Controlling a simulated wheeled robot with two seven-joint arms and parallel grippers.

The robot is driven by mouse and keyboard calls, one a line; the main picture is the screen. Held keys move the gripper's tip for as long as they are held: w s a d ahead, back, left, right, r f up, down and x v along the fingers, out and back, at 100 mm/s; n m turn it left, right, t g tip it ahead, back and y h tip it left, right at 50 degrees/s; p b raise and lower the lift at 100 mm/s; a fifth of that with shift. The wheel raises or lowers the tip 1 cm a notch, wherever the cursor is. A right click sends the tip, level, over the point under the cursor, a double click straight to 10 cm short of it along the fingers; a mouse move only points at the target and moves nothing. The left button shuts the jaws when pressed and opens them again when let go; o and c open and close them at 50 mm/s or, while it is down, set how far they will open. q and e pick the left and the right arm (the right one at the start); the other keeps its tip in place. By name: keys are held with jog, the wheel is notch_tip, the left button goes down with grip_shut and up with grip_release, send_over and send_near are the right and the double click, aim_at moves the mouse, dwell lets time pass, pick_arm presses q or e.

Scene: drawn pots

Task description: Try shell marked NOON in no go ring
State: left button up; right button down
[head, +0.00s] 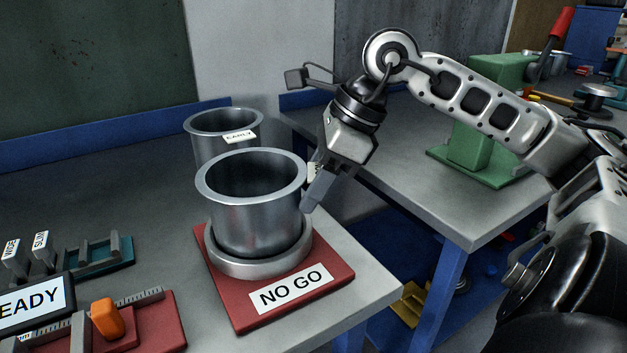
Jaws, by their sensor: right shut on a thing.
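A grey metal shell (255,215) with a wide flanged rim stands upright, its lower end inside the metal no go ring (262,267). How deep it sits I cannot tell. The ring is on a red base plate (333,266) lettered NO GO. My right gripper (312,196) is shut on the shell's right side, at the rim and wall. A pale label beside the fingers is mostly hidden, so I cannot read it. A second shell (207,150), labelled EARLY, stands behind on the table. My left gripper is not in view.
A grey table (110,190) carries these things, with its right edge close to the red plate. A READY sign (34,305), an orange-handled slide gauge (108,318) and WIDE and SLIM tags (41,240) are at left. A green press (480,145) stands on another bench.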

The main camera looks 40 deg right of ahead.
jog(key=c, duration=0.6)
grip_release()
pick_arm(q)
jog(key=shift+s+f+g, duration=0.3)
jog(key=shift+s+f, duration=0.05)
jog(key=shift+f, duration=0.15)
pick_arm(e)
jog(key=shift+f, duration=0.1)
jog(key=shift+d+r, duration=0.15)
jog(key=shift+r, duration=0.15)
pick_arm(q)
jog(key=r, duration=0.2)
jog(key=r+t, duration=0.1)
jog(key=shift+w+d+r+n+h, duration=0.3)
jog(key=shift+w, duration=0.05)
pick_arm(e)
jog(key=v, duration=1.5)
jog(key=shift+s+d+r, duration=0.1)
jog(key=shift+s+r, duration=0.05)
